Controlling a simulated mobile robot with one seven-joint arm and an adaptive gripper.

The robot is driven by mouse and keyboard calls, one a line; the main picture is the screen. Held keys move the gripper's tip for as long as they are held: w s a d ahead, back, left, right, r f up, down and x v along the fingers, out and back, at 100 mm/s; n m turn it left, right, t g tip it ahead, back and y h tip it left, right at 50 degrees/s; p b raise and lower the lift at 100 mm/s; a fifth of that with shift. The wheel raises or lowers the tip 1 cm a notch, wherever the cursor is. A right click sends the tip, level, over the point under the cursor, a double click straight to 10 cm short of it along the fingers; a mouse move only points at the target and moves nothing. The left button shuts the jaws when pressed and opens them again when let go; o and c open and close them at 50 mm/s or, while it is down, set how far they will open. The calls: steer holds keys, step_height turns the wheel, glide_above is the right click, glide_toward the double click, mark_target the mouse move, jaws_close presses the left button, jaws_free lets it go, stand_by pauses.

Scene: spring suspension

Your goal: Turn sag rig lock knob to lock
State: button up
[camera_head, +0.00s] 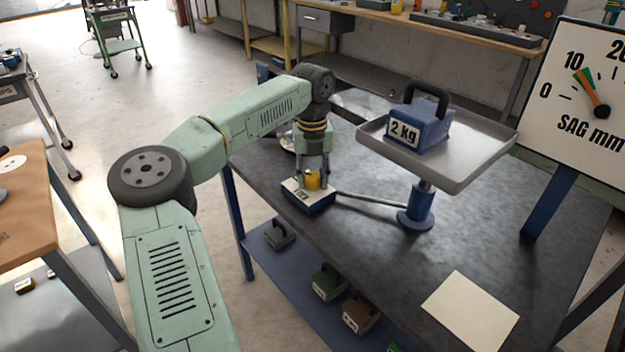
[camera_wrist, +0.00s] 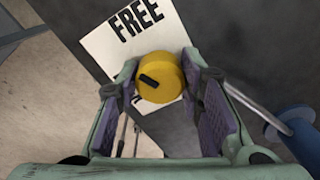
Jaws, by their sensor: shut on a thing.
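The yellow lock knob (camera_head: 312,180) sits on a small box (camera_head: 307,197) with a white top and blue sides on the dark table. In the wrist view the knob (camera_wrist: 160,77) has a black pointer mark, angled toward the upper left. The white label plate (camera_wrist: 110,45) reads "FREE" above the knob; lettering below it is mostly hidden by my gripper. My gripper (camera_head: 313,178) points down over the box, with one finger on each side of the knob. In the wrist view my gripper (camera_wrist: 163,85) is shut on the knob.
A rod (camera_head: 370,199) runs from the box to the blue post (camera_head: 416,212) of a metal tray (camera_head: 470,165). A blue 2 kg weight (camera_head: 420,122) stands on the tray. The SAG mm dial (camera_head: 590,90) stands at right. A blank sheet (camera_head: 470,312) lies at the table's front.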

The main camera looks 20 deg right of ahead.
mark_target(312, 175)
steer(key=n+b, duration=0.2)
steer(key=n, duration=0.4)
steer(key=n+b, duration=0.2)
steer(key=n, duration=0.4)
steer(key=shift+n, duration=0.3)
steer(key=shift+a, duration=0.1)
stand_by(0.3)
steer(key=o, duration=1.2)
steer(key=shift+c, duration=0.2)
step_height(312, 175, up, 12)
